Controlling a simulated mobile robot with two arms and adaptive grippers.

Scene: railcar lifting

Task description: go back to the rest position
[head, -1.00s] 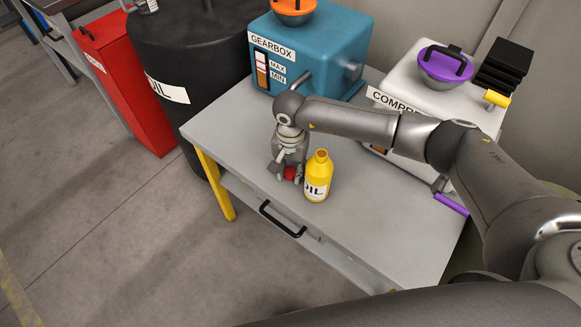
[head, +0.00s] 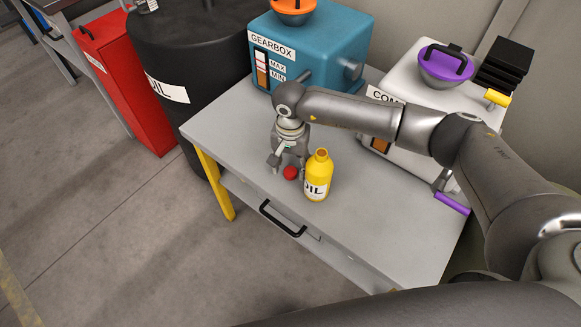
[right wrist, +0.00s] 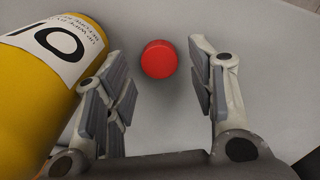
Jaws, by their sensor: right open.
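My right gripper (head: 288,163) is open above the grey table (head: 225,128). It also shows in the right wrist view (right wrist: 162,95), with its fingers spread apart and nothing between them. A small red cap (head: 290,173) rests on the table just beyond the fingertips; in the right wrist view the red cap (right wrist: 159,59) lies free of both fingers. The yellow oil bottle (head: 318,178) stands upright and uncapped right beside the gripper. In the right wrist view the bottle (right wrist: 45,90) fills the left side. My left gripper is not in view.
The blue gearbox (head: 308,50) stands at the table's back, the white compressor (head: 405,75) with a purple lid (head: 446,64) behind my right arm. A black oil drum (head: 190,60) and a red cabinet (head: 128,90) stand left. The table's left part is clear.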

